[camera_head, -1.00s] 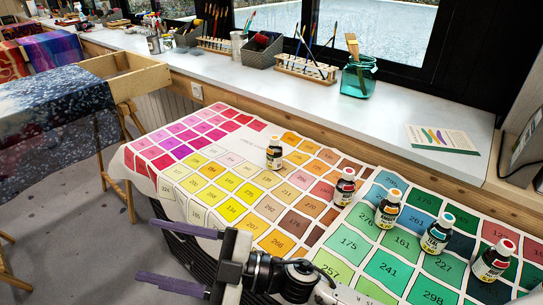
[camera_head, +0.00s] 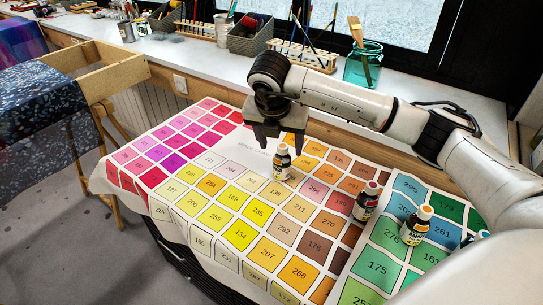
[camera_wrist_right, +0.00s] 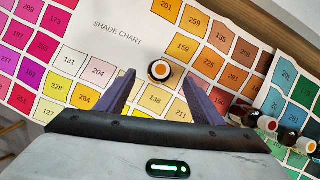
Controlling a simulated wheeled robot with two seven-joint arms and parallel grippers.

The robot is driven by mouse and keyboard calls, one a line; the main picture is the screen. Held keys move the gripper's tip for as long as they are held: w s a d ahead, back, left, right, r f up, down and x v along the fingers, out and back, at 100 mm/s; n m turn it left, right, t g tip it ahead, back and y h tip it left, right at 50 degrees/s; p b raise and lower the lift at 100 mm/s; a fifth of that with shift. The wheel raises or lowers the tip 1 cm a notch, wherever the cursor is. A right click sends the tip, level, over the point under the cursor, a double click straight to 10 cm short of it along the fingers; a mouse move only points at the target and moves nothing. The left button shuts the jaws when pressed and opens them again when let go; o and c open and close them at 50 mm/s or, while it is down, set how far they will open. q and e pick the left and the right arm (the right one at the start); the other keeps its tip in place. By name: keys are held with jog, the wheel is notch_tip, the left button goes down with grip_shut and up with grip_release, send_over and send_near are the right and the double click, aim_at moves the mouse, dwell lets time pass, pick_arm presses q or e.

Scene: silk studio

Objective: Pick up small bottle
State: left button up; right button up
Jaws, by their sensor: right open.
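A small bottle (camera_head: 282,162) with a white and orange cap and a pale label stands upright on the shade chart (camera_head: 231,171). In the right wrist view the small bottle (camera_wrist_right: 160,71) appears just beyond and between the fingertips. My right gripper (camera_head: 279,147) is open and points down directly above and behind the bottle. Its two purple fingers show spread apart in the right wrist view (camera_wrist_right: 160,84), with nothing held between them. My left gripper is not in view.
Other small bottles stand to the right, one with a red cap (camera_head: 366,201) and one with an orange cap (camera_head: 416,225). A white windowsill counter behind holds a teal jar (camera_head: 363,64), a brush rack (camera_head: 302,56) and baskets. A wooden frame (camera_head: 100,75) stands at left.

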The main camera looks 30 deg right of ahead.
aim_at(282, 157)
jog(key=x, duration=0.4)
jog(key=shift+s+a+f, duration=0.1)
jog(key=shift+s, duration=0.25)
jog(key=p+x, duration=0.1)
jog(key=x, duration=0.3)
jog(key=shift+w+a+f, duration=0.1)
jog(key=shift+a+f, duration=0.05)
jog(key=shift+f, duration=0.05)
jog(key=shift+w+f, duration=0.15)
jog(key=shift+f, duration=0.25)
jog(key=c, duration=1.1)
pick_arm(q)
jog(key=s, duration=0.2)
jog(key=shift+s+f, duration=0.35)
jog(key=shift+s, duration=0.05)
pick_arm(e)
jog(key=shift+c, duration=0.5)
jog(key=shift+r, duration=0.1)
